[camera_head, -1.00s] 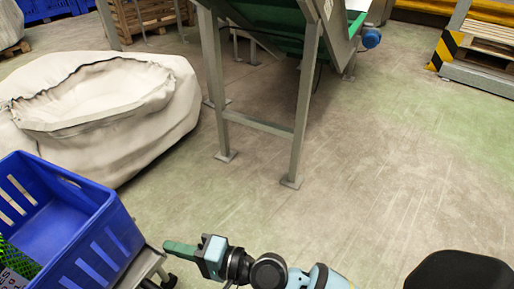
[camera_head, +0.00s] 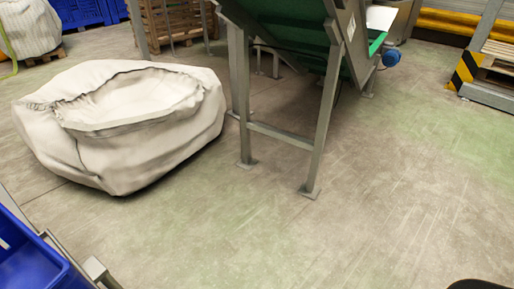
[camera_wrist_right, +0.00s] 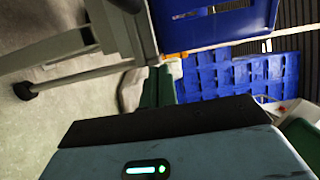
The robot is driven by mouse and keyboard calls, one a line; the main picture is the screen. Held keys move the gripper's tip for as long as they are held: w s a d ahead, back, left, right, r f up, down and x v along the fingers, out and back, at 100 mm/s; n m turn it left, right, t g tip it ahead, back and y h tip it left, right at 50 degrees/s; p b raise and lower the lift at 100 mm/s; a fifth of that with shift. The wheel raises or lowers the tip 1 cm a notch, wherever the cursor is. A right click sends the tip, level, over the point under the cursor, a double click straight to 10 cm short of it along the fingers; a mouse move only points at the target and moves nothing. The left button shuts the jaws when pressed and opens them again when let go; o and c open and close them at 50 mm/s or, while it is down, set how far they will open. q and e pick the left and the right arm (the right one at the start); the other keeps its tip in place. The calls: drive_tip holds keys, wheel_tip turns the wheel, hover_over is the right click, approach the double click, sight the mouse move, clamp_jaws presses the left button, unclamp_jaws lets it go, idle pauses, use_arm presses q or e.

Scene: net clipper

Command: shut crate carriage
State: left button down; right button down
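The crate carriage (camera_head: 96,270) is a grey metal frame, mostly cut off at the lower left of the head view. Its blue crate (camera_head: 30,262) shows only in part there. In the right wrist view the carriage's grey frame (camera_wrist_right: 125,32) and the blue crate (camera_wrist_right: 222,28) are at the top, with a dark caster (camera_wrist_right: 24,91) at left. My right gripper's green fingers (camera_wrist_right: 157,86) appear together, just below the carriage frame. I cannot tell whether they touch it. My left gripper is in neither current view.
A large white bulk bag (camera_head: 125,130) sits on the floor at left. A conveyor on grey legs (camera_head: 325,125) stands at top centre. A yellow-black striped guard (camera_head: 467,68) is at upper right. Stacked blue crates (camera_wrist_right: 240,75) stand behind.

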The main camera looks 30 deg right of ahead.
use_arm(q)
drive_tip(key=shift+w+r, duration=0.1)
drive_tip(key=shift+r, duration=0.1)
use_arm(e)
drive_tip(key=shift+s+a, duration=0.65)
drive_tip(key=shift+a, duration=0.35)
